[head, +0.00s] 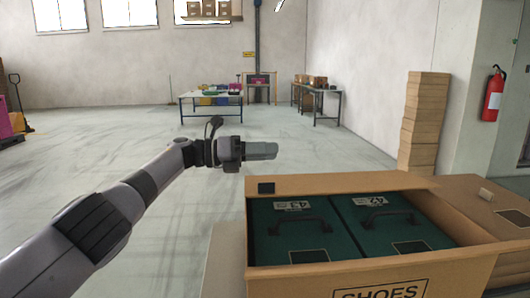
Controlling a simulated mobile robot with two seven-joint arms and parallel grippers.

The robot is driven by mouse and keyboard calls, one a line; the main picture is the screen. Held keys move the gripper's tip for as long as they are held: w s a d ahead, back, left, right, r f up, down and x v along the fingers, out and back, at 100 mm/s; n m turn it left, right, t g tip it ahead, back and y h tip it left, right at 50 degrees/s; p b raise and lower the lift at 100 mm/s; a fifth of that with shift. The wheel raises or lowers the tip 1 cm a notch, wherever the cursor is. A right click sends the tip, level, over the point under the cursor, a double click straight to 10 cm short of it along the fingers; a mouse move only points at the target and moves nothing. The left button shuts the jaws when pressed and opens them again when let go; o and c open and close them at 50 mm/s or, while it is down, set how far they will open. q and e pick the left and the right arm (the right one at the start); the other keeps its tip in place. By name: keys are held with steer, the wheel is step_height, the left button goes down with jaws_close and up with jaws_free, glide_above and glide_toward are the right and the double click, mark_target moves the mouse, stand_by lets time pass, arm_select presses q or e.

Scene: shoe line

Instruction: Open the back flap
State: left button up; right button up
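An open cardboard box (380,278) marked SHOES stands at the lower right. Along its far side runs a cardboard strip, the back flap (345,184), with a small dark patch at its left end; its exact angle is hard to tell. Inside the box lie two dark green shoe boxes with black handles, a left one (275,228) and a right one (362,213). My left gripper (270,151) is in the air above the far left corner of the box, pointing right, apart from the flap. It is seen side-on, so its finger gap does not show. My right gripper is out of view.
A cardboard flap (465,205) spreads out at the box's right side. A stack of flat cardboard (423,125) stands behind it near a fire extinguisher (493,95). Tables with goods (210,97) stand far back.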

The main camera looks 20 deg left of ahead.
arm_select(q)
steer(key=v, duration=0.7)
stand_by(0.3)
steer(key=shift+a, duration=0.15)
stand_by(0.4)
